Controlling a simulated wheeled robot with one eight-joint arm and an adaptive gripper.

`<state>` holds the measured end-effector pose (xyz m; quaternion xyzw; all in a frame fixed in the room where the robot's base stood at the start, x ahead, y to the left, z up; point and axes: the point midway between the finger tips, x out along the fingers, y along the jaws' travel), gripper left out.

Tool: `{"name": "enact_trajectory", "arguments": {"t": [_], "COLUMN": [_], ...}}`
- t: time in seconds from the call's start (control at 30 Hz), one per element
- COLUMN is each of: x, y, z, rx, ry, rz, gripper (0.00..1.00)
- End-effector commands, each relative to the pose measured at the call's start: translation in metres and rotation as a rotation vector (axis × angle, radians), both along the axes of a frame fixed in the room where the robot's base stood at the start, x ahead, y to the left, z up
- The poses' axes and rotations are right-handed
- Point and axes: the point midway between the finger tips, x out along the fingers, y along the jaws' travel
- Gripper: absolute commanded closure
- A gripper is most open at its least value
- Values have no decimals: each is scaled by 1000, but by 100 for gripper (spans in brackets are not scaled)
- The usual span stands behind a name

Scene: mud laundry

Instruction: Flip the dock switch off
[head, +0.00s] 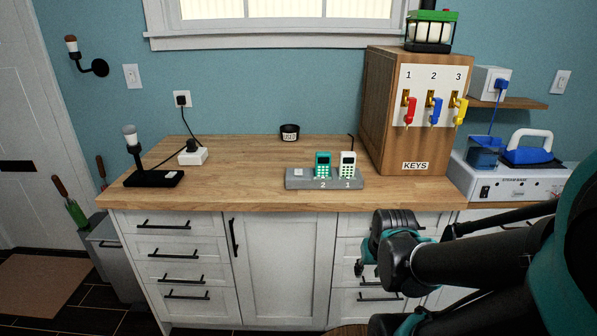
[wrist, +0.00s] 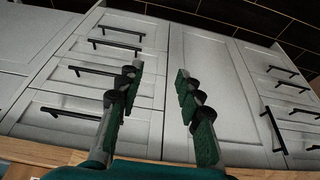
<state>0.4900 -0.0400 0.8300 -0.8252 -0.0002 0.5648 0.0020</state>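A grey dock (head: 310,184) lies on the wooden counter near its front edge. A teal handset (head: 323,165) stands in the slot marked 2 and a white handset (head: 348,164) in the slot marked 1. A small pale switch (head: 298,173) sits on the dock's left end; which way it is set is too small to tell. My gripper (head: 366,268) is below the counter top, in front of the drawers, right of and lower than the dock. In the wrist view my gripper (wrist: 157,80) has its fingers apart with nothing between them. The dock is not in the wrist view.
A white plug block (head: 193,156) and a lamp (head: 134,150) stand on the counter's left. A wooden key cabinet (head: 373,120) and a steam base (head: 500,185) stand to the right. A black round container (head: 289,132) is behind the dock.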

Motion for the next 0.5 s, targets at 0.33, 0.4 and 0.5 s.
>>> {"name": "enact_trajectory", "arguments": {"t": [0.33, 0.4, 0.5], "x": [85, 113, 150], "y": [27, 42, 67], "z": [65, 91, 129], "rx": [-28, -34, -39], "ry": [-59, -85, -124], "rz": [-3, -5, -7], "gripper": [100, 100, 100]}}
